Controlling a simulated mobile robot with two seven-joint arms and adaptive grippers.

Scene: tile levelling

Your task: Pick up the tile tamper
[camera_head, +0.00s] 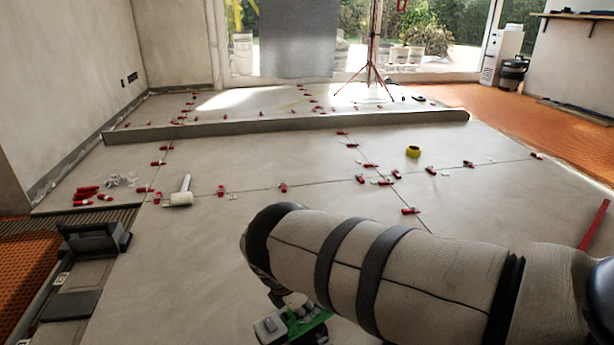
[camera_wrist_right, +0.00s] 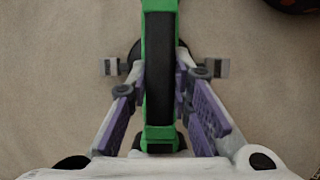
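The tile tamper (camera_wrist_right: 160,85), a green body with a black grip strip, lies lengthwise down the middle of the right wrist view. Part of its green body (camera_head: 305,330) shows at the bottom of the head view, partly covered by my right arm and gripper. My right gripper (camera_wrist_right: 163,67) has its two fingers spread, one on each side of the tamper. My left gripper is out of view.
A white mallet (camera_head: 181,197) and several red wedges (camera_head: 88,193) lie on the pale tiled floor at left. A yellow tape roll (camera_head: 413,151) lies farther back. A grey straightedge (camera_head: 290,124) crosses the floor; a red tripod (camera_head: 369,70) stands behind.

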